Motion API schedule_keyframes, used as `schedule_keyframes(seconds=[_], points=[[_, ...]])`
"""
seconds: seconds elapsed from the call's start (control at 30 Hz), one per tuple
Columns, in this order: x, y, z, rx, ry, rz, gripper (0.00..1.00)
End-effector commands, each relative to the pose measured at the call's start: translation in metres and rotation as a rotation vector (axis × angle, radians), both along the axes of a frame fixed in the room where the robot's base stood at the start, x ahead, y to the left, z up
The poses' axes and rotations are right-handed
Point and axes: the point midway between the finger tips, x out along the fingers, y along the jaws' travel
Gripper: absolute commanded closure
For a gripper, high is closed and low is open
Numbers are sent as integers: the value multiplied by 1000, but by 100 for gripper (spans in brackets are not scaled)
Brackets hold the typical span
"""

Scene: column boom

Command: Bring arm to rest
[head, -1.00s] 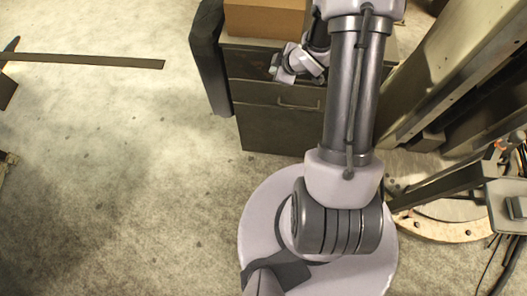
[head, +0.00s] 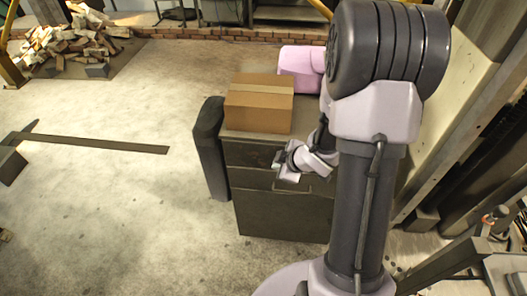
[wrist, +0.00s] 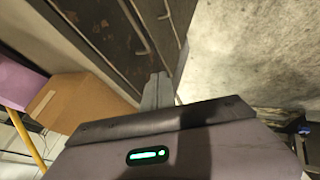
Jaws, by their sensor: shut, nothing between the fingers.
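My gripper (head: 277,165) is in front of the upper drawers of a dark cabinet (head: 280,218) in the head view, seen small and partly behind my arm. In the wrist view my gripper's fingers (wrist: 158,90) are together with nothing between them. They point towards the dark cabinet front (wrist: 115,38), with pale floor to the right. My arm rises at the right of the head view, its large dark joint at the top, and hides part of the cabinet.
A cardboard box (head: 259,103) sits on the cabinet, with a pink object (head: 300,68) behind it. A dark upright slab (head: 210,150) stands left of the cabinet. Metal columns (head: 465,110) crowd the right. The left floor is mostly open.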

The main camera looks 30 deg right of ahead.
Motion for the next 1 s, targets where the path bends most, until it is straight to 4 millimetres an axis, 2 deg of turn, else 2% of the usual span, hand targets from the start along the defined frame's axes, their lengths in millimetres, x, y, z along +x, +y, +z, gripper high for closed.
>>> schedule_keyframes(seconds=[0.1, 0.17, 0.27, 0.3, 0.37, 0.4, 0.47, 0.5, 0.6, 0.7, 0.8, 1.0], points=[[-1, 0, 1, -1, 0, -3, 100], [1, -2, 10, -11, -1, -37, 100], [1, -6, 54, -27, -9, -217, 100], [-5, -2, 79, -10, -15, -330, 100], [-24, 13, 115, 58, -26, -510, 100], [-42, 30, 136, 131, -26, -624, 100], [-74, 62, 158, 273, -9, -770, 100], [-97, 87, 168, 377, 17, -844, 100], [-147, 143, 181, 605, 114, -952, 100], [-177, 177, 188, 734, 196, -987, 100], [-190, 191, 191, 784, 236, -998, 100], [-191, 192, 191, 787, 239, -1000, 100]])
